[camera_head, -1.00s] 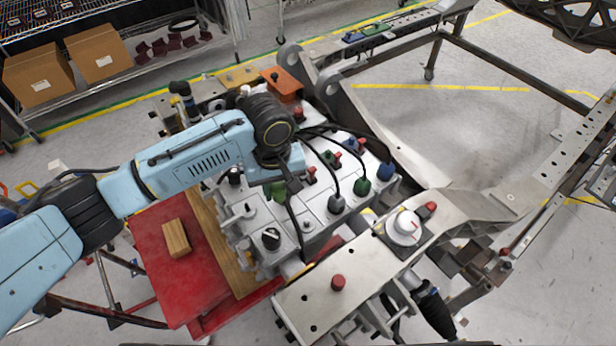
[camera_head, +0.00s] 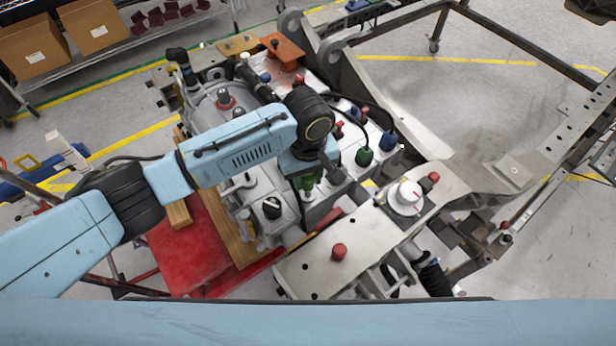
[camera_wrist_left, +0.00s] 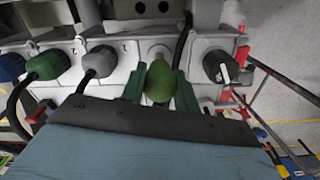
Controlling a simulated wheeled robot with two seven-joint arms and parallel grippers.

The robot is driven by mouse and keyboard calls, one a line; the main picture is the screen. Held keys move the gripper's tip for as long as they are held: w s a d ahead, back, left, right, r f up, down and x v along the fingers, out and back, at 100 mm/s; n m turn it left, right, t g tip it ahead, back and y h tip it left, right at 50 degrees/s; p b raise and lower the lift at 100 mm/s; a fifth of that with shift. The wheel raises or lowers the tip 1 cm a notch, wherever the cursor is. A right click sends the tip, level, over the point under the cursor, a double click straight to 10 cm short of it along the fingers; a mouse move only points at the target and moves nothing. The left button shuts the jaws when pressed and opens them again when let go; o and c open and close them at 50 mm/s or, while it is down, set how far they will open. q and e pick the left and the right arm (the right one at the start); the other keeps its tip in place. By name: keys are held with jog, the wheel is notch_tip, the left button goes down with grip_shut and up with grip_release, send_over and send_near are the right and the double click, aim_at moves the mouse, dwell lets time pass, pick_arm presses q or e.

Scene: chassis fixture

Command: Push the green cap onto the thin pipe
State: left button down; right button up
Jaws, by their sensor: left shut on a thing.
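The green cap (camera_wrist_left: 160,82) shows as a rounded green end between my left gripper's two green fingers (camera_wrist_left: 160,88) in the left wrist view. My left gripper is shut on it. Directly beyond the cap is a pale fitting (camera_wrist_left: 158,52) on the white block; the cap overlaps its front, and I cannot tell whether they touch. I cannot make out the thin pipe apart from this fitting. In the head view my left gripper (camera_head: 309,182) points down over the front of the grey and white assembly (camera_head: 262,187). My right gripper does not show.
A black knob (camera_wrist_left: 218,66) stands close right of the cap, and a grey plug (camera_wrist_left: 99,62) and a green plug (camera_wrist_left: 48,64) stand to its left. A metal plate with a red button (camera_head: 339,250) lies right of my gripper. A light-blue arm link of mine crosses the bottom.

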aim_at(308, 192)
pick_arm(q)
jog(key=shift+p, duration=0.5)
jog(key=shift+f+p, duration=0.1)
jog(key=shift+p, duration=0.3)
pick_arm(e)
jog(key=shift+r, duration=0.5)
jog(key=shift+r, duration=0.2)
pick_arm(q)
jog(key=shift+p, duration=0.6)
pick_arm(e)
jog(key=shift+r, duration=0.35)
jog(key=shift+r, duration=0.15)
pick_arm(q)
jog(key=shift+p, duration=0.55)
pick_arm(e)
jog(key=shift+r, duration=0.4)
pick_arm(q)
jog(key=shift+f, duration=0.15)
jog(key=shift+f+b, duration=0.45)
jog(key=shift+f, duration=0.55)
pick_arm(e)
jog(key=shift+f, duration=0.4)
pick_arm(q)
jog(key=shift+f, duration=0.5)
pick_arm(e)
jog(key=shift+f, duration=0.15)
